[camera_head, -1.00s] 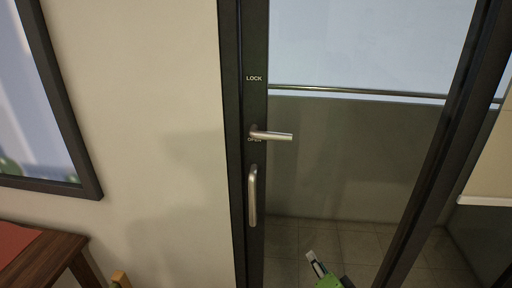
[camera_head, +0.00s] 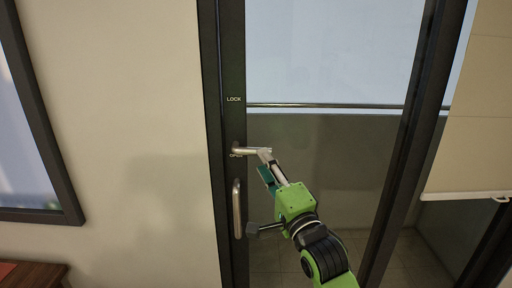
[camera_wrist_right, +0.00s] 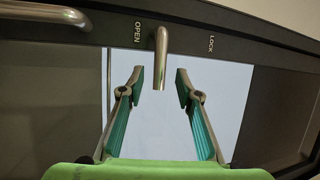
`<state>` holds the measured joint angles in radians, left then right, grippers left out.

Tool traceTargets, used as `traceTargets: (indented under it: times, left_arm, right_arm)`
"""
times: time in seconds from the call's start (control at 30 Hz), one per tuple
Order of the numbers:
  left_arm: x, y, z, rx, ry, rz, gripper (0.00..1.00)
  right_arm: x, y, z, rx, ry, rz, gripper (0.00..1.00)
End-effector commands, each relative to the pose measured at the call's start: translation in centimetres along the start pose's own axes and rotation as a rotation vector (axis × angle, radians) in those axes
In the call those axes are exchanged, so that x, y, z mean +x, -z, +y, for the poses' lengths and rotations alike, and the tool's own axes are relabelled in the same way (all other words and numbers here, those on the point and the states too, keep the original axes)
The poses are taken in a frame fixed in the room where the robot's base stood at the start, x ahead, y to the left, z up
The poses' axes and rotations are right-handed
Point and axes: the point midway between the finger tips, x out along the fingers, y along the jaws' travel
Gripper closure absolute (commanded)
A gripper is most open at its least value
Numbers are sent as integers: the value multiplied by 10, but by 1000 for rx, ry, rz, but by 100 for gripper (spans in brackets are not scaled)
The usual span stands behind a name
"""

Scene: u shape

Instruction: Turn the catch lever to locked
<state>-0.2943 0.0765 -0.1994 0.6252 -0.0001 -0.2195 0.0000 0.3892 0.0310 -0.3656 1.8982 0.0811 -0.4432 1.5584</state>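The catch lever (camera_head: 250,150) is a silver handle on the dark door frame, pointing right, level, beside the OPEN label (camera_head: 236,156). The LOCK label (camera_head: 234,99) is above it. My right gripper (camera_head: 265,164), on a green arm, is just below and right of the lever, its tips at the lever's free end. In the right wrist view the gripper (camera_wrist_right: 159,76) is open, with the lever (camera_wrist_right: 161,55) reaching between its two teal-padded fingertips. It does not appear gripped. My left gripper is not in view.
A fixed silver pull handle (camera_head: 237,208) is below the lever, left of my right arm. The glass door (camera_head: 330,50) has a horizontal bar (camera_head: 340,106). A wooden table (camera_head: 35,276) is at the lower left, by a plain wall (camera_head: 120,120).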

Motion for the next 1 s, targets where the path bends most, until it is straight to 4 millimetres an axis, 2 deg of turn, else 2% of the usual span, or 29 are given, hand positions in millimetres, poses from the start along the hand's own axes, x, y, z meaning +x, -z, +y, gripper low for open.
traceTargets:
  times: [0.1,0.3,0.5,0.77,0.9,1.0]
  left_arm:
    - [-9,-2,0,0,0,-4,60]
    - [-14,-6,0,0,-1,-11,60]
    - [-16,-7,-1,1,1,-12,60]
    - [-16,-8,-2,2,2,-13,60]
    - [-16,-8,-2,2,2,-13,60]
    - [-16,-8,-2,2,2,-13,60]
  right_arm:
    - [24,0,-3,-1,-1,0,69]
    - [50,0,-2,-1,1,0,69]
    - [60,0,0,-1,0,0,69]
    - [60,0,0,0,0,0,69]
    - [60,0,0,0,0,0,100]
    - [60,0,0,-1,0,0,100]
